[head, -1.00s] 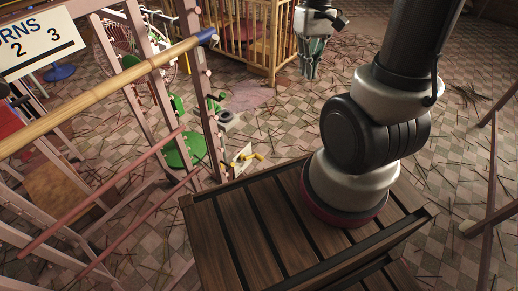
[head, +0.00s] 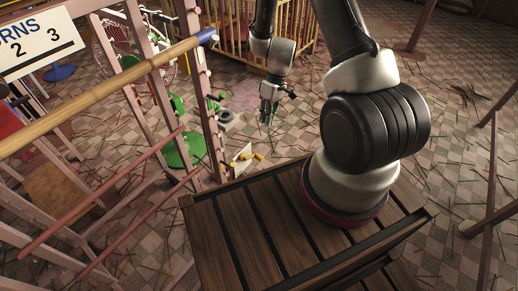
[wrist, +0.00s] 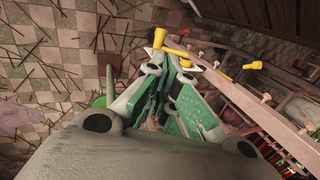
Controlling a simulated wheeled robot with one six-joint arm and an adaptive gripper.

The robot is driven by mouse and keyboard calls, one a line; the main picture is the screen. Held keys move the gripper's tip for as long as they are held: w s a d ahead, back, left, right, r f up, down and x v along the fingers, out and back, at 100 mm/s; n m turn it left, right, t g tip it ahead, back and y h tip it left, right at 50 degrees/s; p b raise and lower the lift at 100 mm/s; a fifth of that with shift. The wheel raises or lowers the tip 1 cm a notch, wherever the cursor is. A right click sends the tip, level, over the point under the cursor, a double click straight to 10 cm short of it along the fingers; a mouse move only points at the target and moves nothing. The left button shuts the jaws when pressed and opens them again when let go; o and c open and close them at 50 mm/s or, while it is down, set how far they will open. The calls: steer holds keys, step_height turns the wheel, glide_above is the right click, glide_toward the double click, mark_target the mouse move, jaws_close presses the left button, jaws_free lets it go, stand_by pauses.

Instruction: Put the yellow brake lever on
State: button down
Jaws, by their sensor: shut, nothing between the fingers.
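Small yellow parts (head: 259,156) show in the head view by a pale plate near the foot of the pink post, beyond the left corner of my wooden base. In the wrist view, a yellow lever-like piece (wrist: 178,54) with a thicker upright end is just beyond my fingertips. A second yellow piece (wrist: 252,66) lies farther right, across the post. I cannot tell which one is the brake lever. My gripper (head: 267,120) points down above the floor, right of the post. It is shut and empty, and its green and grey fingers (wrist: 160,62) come together short of the yellow piece.
The pink post (head: 211,115) with pegs stands close left of my gripper, and it also crosses the wrist view (wrist: 262,112). A bamboo pole (head: 110,85) and pink rails fill the left. A wooden fence (head: 245,40) stands behind. Straw litters the open tiled floor at right.

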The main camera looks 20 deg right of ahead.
mark_target(257, 158)
steer(key=shift+d+n, duration=0.1)
steer(key=shift+n, duration=0.3)
steer(key=shift+f, duration=0.1)
steer(key=x, duration=1.3)
steer(key=shift+f, duration=0.4)
steer(key=shift+f+g+y, duration=0.3)
steer(key=shift+f+y, duration=0.15)
steer(key=shift+y, duration=0.15)
steer(key=f+g+y, duration=0.1)
steer(key=a+f+g+y, duration=0.1)
steer(key=y, duration=0.1)
steer(key=f+y, duration=0.1)
steer(key=y, duration=0.1)
steer(key=shift+s+a+f+g, duration=0.15)
steer(key=shift+s+f+g, duration=0.2)
steer(key=shift+g, duration=0.05)
steer(key=shift+s+a+f+g+y, duration=0.3)
steer(key=shift+a+f+y, duration=0.15)
steer(key=shift+a+f, duration=0.1)
steer(key=shift+s+a+f+g+y, duration=0.3)
steer(key=shift+a+f+y, duration=0.15)
steer(key=shift+a, duration=0.05)
